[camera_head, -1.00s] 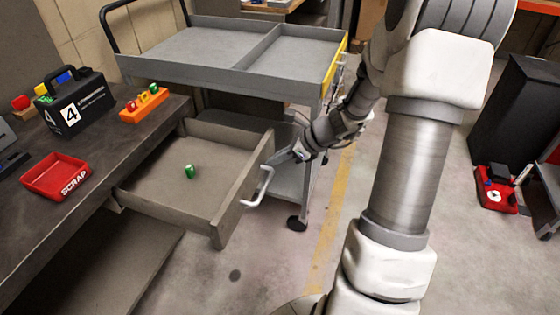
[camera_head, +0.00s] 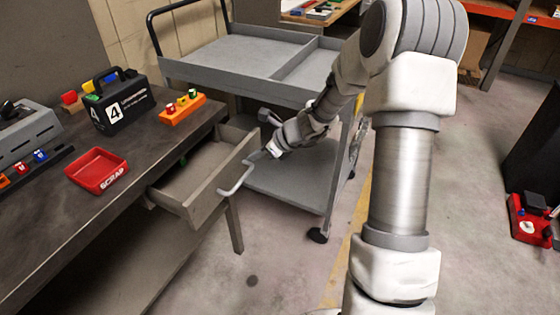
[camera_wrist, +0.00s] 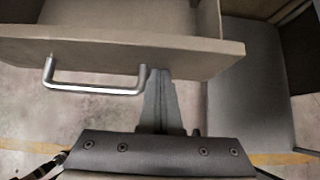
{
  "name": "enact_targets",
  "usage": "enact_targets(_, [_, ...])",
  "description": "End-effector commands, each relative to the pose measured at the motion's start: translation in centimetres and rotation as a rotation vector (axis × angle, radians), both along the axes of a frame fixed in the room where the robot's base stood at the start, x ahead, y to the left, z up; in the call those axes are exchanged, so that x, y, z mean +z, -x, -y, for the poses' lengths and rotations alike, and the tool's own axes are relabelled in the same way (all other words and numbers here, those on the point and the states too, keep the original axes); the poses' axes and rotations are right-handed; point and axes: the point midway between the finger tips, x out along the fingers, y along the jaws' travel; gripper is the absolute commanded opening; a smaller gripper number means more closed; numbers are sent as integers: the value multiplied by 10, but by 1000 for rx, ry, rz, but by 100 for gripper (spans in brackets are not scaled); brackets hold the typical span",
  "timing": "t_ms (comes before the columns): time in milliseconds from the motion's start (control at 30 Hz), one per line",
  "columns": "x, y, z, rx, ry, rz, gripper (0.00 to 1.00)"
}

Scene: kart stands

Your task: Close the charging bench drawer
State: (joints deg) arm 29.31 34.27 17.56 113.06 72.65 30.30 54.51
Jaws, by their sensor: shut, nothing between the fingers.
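The charging bench drawer (camera_head: 203,199) is partly open, sticking out from under the dark bench top (camera_head: 60,210). Its front (camera_wrist: 205,55) carries a silver bar handle (camera_head: 236,180), which also shows in the wrist view (camera_wrist: 95,88). My gripper (camera_head: 262,155) is shut and empty. Its fingertips (camera_wrist: 160,75) are at the drawer front, just right of the handle in the wrist view, and seem to touch the front or lie very close to it.
A grey cart (camera_head: 250,55) stands right behind the drawer and my gripper. On the bench are a red scrap tray (camera_head: 97,170), a black box marked 4 (camera_head: 118,103) and an orange holder (camera_head: 182,107). Floor in front of the drawer is clear.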

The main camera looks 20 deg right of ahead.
Motion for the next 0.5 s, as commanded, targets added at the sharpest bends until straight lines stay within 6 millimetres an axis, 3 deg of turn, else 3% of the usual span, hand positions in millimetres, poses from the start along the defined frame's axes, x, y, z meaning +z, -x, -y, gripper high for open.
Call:
enact_targets(33, [3, -11, -14, 8, -2, 1, 0])
enact_targets(200, [4, -43, -45, 6, -2, 0, 0])
enact_targets(500, [3, -86, -87, 3, 0, 0, 0])
